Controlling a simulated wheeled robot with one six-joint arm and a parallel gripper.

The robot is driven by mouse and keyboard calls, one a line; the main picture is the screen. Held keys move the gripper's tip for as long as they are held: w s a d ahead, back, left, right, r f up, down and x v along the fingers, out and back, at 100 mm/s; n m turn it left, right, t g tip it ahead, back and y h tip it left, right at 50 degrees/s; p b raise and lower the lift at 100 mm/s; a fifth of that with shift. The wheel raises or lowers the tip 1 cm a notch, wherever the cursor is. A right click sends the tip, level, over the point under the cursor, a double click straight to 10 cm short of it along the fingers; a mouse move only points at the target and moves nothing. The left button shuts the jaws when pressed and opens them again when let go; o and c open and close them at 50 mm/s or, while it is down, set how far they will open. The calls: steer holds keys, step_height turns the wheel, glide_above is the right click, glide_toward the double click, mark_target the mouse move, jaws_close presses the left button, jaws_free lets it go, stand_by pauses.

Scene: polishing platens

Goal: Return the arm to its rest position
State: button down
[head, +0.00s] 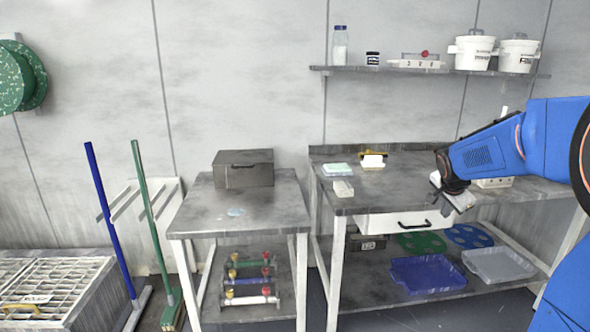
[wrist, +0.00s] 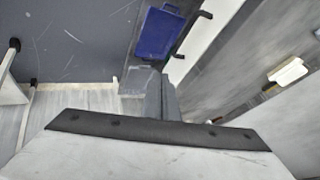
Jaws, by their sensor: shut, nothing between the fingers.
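My blue arm (head: 500,145) reaches in from the right of the head view, bent at the elbow. My gripper looks apart from the bench, but the exact gap is hard to tell.
A dark box (head: 243,169) stands on the left table. The floor in front is clear.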

steer(key=s+a+r+n+y, duration=0.2)
steer(key=s+a+n, duration=0.5)
steer(key=s+a, duration=0.9)
steer(key=s+a+f+n, duration=0.2)
steer(key=s, duration=0.5)
steer(key=s+a+f+n+y, duration=0.1)
steer(key=s+a+f+n, duration=0.1)
steer(key=s, duration=0.4)
steer(key=s+a+f+n+g+y, duration=0.1)
steer(key=s+a+f+n, duration=0.1)
steer(key=s, duration=0.5)
steer(key=shift+s+a+f+n, duration=0.15)
steer(key=shift+s+a+n, duration=0.15)
steer(key=shift+a+n, duration=0.55)
steer(key=shift+d+n, duration=0.25)
